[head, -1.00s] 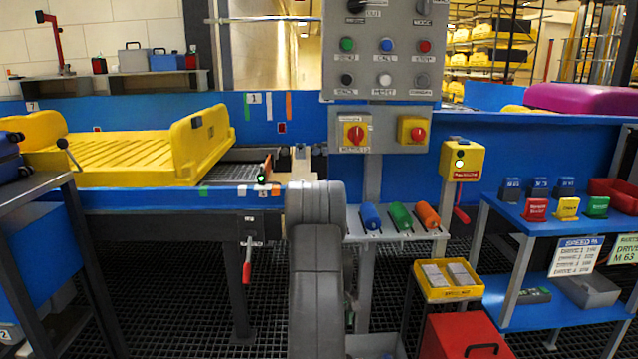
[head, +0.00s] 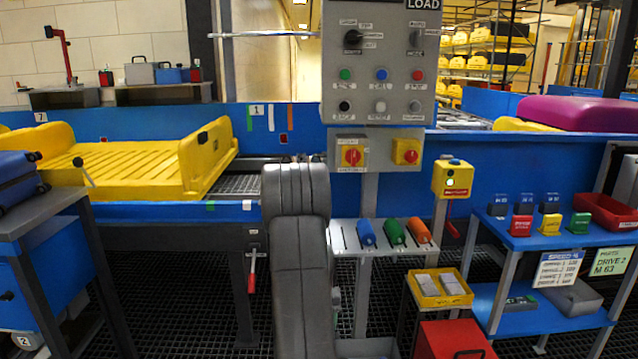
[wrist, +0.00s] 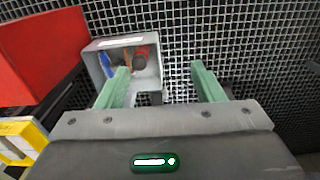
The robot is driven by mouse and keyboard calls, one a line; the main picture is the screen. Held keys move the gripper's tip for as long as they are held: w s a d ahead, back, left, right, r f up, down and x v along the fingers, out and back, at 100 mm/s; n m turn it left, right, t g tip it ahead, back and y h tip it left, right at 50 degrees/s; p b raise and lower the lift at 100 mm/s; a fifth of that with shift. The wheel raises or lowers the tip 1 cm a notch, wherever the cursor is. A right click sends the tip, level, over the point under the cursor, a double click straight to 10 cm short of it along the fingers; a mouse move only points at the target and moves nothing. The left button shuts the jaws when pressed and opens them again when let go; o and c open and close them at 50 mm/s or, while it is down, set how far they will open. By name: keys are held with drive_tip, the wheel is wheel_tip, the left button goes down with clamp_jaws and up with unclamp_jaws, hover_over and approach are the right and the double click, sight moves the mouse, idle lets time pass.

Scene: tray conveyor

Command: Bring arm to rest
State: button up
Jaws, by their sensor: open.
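My arm stands folded in the lower middle of the head view, in front of the conveyor (head: 150,212); my gripper is hidden in that view. In the wrist view my gripper (wrist: 160,85) shows two green fingers set wide apart with nothing between them. It points down toward the dark mesh floor. A grey open bin (wrist: 152,82) with blue, orange and dark red items lies below and beyond the left finger, apart from it as far as I can see.
A yellow tray (head: 130,168) sits on the conveyor. A control panel (head: 380,75) stands behind my arm. A red box (head: 455,340), a yellow bin (head: 428,298) and a blue shelf unit (head: 530,238) stand to the right. A table (head: 50,203) with a blue case (head: 18,182) is at left.

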wheel_tip(320, 180, up, 11)
drive_tip(key=s+p, duration=0.3)
drive_tip(key=p, duration=0.6)
drive_tip(key=shift+p, duration=0.35)
drive_tip(key=shift+a+r, duration=0.1)
